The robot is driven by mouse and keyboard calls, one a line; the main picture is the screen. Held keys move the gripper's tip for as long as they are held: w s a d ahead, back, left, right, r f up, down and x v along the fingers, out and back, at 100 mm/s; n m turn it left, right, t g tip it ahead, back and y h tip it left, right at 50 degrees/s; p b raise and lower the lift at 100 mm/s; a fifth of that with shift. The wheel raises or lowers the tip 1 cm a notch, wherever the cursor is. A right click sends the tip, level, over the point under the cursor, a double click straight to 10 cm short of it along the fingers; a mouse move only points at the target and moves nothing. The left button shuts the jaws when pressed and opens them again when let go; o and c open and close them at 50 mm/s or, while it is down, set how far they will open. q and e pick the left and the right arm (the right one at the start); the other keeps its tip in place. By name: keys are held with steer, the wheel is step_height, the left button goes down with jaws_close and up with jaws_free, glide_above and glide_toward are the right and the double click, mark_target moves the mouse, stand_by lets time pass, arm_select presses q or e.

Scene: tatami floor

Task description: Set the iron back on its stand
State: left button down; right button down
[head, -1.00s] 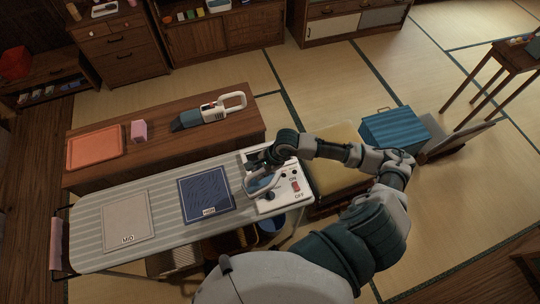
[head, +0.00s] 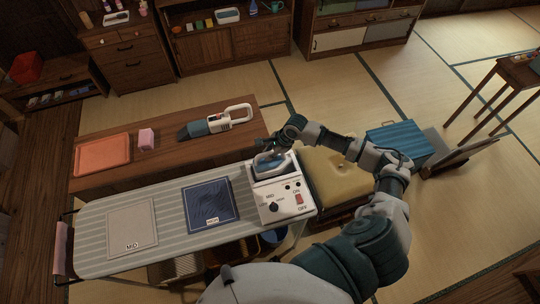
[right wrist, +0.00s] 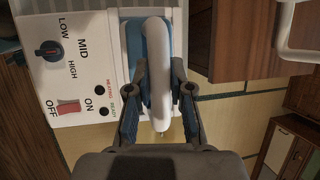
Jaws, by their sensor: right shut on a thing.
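The iron (head: 268,161), blue with a pale handle, is at the back part of the white stand (head: 285,207). My right gripper (head: 269,147) is shut on the iron's handle. The right wrist view shows the pale handle (right wrist: 158,75) between the two dark fingers (right wrist: 158,95), with blue body beside it. The stand's front panel (right wrist: 65,70) has a dark dial and a red ON/OFF switch. The arm and gripper hide part of the iron, and I cannot tell whether its sole touches the stand. My left gripper is out of view.
The striped ironing board (head: 165,210) holds a grey cloth (head: 132,226) marked MID and a navy cloth (head: 210,204). Behind it, a low wooden table (head: 165,150) bears an orange tray (head: 102,155), a pink block (head: 147,138) and a handheld vacuum (head: 216,122).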

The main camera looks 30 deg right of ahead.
steer(key=shift+w+d, duration=0.1)
steer(key=shift+w, duration=0.3)
step_height(320, 180, down, 3)
steer(key=shift+r, duration=0.1)
steer(key=shift+d+f, duration=0.25)
steer(key=shift+f, duration=0.1)
steer(key=c, duration=1.1)
jaws_free()
steer(key=shift+s, duration=0.1)
steer(key=shift+o, duration=0.2)
steer(key=shift+a, duration=0.1)
steer(key=v, duration=1.2)
steer(key=shift+s, duration=0.1)
